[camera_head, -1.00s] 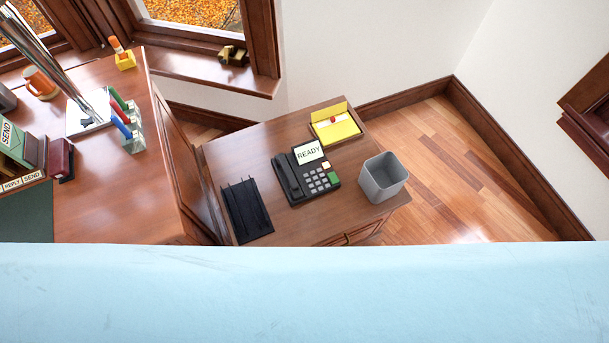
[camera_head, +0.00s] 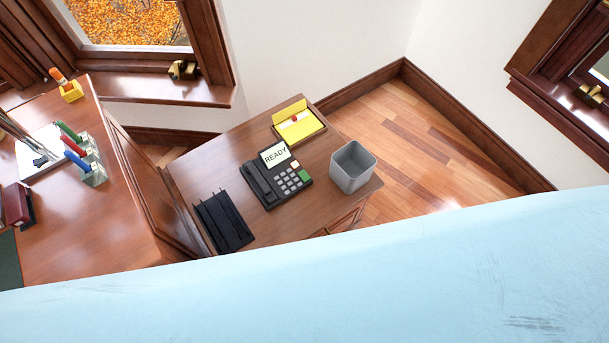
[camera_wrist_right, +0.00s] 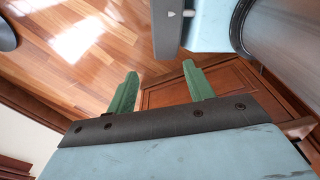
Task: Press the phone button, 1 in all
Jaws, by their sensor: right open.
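The black desk phone (camera_head: 276,175) stands on the small wooden side table (camera_head: 220,155). Its screen reads READY. Its handset lies on the left side, with grey keys, a green button (camera_head: 304,176) and a pale button (camera_head: 295,164) on the right side. My right gripper (camera_wrist_right: 160,85) shows in the right wrist view with its two green fingers apart and nothing between them. Wood floor and a wooden cabinet front lie beyond it, and the phone is not in that view. My left gripper is not in view.
A grey bin (camera_head: 353,167) stands right of the phone, a black tray (camera_head: 223,221) left of it, and a yellow note box (camera_head: 298,124) behind. The larger desk (camera_head: 100,225) is at the left. My pale blue body part covers the bottom of the head view.

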